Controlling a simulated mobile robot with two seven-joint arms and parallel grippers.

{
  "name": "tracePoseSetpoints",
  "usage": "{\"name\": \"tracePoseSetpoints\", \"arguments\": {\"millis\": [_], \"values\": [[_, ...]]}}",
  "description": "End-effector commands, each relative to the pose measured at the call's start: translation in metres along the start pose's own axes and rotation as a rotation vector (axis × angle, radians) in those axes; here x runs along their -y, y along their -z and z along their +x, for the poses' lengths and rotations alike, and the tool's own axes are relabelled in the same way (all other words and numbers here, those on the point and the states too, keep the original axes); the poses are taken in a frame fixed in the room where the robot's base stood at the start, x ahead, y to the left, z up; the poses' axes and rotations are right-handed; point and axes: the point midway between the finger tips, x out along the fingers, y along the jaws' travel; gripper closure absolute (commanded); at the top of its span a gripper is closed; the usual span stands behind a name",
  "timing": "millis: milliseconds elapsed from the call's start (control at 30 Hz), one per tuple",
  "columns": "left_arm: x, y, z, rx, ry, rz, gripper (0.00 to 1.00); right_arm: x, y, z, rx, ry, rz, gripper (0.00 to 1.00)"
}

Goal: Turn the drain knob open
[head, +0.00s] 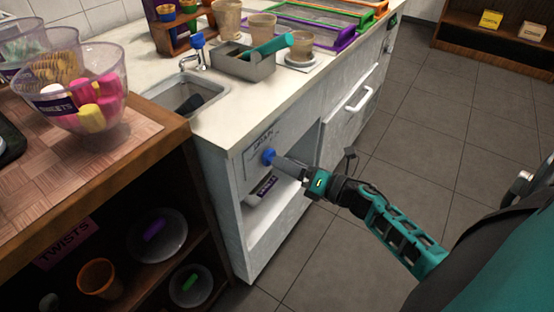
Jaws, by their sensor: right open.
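The blue drain knob (268,156) sits on the front panel of the white counter cabinet, just below a label that seems to read "DRAIN" (263,140). My right gripper (277,160) reaches in from the right with its fingertips at the knob. It is open, and the fingers partly cover the knob's right side. I cannot tell whether the fingers touch the knob. The sink basin (163,93) is in the counter above, with a dark object inside it. My left gripper is not in view.
Below the knob is an open cabinet recess with a labelled bin (262,188). A white door handle (361,98) is to the right. The wooden shelf unit (176,132) with a glass bowl (80,93) stands close on the left. The tiled floor at right is clear.

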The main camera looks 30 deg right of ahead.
Motion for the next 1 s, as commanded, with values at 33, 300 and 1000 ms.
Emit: {"name": "tracePoseSetpoints", "arguments": {"millis": [33, 300, 1000], "values": [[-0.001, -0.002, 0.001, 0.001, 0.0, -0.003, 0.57, 0.0, 0.0, 0.01, 0.001, -0.002, 0.0, 0.26], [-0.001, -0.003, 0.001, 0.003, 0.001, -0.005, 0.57, 0.0, 0.0, 0.037, 0.001, 0.0, 0.002, 0.26], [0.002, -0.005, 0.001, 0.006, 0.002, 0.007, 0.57, 0.0, 0.001, 0.039, 0.0, 0.001, 0.002, 0.62]]}}
